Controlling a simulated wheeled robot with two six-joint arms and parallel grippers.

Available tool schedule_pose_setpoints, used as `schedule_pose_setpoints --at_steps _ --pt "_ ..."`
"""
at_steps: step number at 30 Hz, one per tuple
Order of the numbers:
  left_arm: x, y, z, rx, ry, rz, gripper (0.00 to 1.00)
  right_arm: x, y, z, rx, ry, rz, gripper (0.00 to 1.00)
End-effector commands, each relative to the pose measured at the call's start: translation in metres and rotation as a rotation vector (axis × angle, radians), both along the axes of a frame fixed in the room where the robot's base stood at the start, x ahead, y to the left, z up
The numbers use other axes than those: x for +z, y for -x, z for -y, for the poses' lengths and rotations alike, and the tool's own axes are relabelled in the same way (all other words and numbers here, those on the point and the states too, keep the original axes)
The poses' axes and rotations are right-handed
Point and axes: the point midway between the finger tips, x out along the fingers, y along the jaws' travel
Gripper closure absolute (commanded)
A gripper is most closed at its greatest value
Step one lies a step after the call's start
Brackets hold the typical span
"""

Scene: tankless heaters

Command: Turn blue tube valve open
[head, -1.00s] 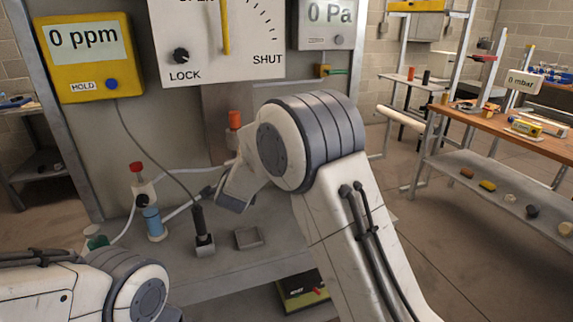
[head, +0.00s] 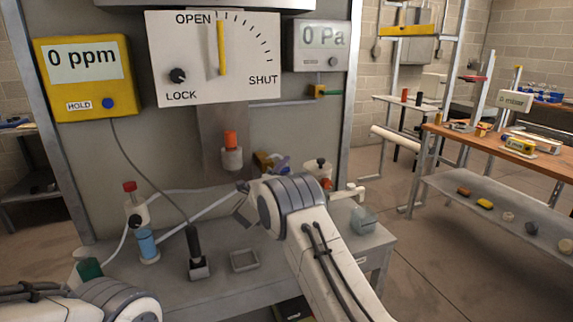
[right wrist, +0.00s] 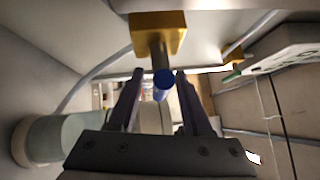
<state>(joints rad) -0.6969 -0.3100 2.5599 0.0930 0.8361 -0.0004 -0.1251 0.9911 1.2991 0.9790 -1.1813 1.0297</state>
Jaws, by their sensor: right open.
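A brass valve body (head: 265,161) sits low on the grey panel, right of centre in the head view, with a small blue part (head: 283,162) beside it. In the right wrist view the brass block (right wrist: 158,22) has a stem ending in a round blue tip (right wrist: 163,80). My right gripper (right wrist: 160,74) is open, its two fingers on either side of the blue tip with gaps visible. In the head view my right arm reaches to this valve and hides part of the hand. My left arm shows at the lower left; its gripper is out of view.
A large dial plate (head: 213,60) hangs above, its yellow pointer near OPEN. Another brass fitting with a green end (head: 322,91) is higher right. An orange-capped part (head: 231,150), a blue cylinder (head: 148,245) and a grey tray (head: 244,260) stand nearby.

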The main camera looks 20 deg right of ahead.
Motion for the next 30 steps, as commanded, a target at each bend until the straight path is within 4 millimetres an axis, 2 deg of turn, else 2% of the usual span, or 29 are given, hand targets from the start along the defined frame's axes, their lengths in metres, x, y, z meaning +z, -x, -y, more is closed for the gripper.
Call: schedule_pose_setpoints --at_steps 6,14,16,18,19,26,30 --pt "0.004 0.0 0.0 0.0 0.0 0.0 1.0 0.003 -0.012 0.011 0.001 0.0 0.0 0.5" --pt "0.003 0.0 0.0 0.0 0.0 0.0 1.0 0.002 -0.013 0.012 0.001 0.001 -0.001 0.5" --pt "0.003 0.0 0.0 0.0 0.0 0.0 1.0 0.002 -0.013 0.012 0.001 0.001 -0.001 0.7" --pt "0.003 0.0 0.0 0.0 0.0 0.0 1.0 0.002 -0.013 0.012 0.001 0.001 -0.001 0.96" --pt "0.003 0.0 0.0 0.0 0.0 0.0 1.0 0.002 -0.013 0.012 0.001 0.001 -0.001 1.0" --pt "0.001 0.0 0.0 0.0 0.0 0.0 1.0 0.002 -0.013 0.012 0.001 0.005 -0.001 1.0" --pt "-0.008 0.0 0.0 0.0 0.0 0.0 1.0 0.001 -0.012 0.012 0.001 0.033 0.0 1.0"
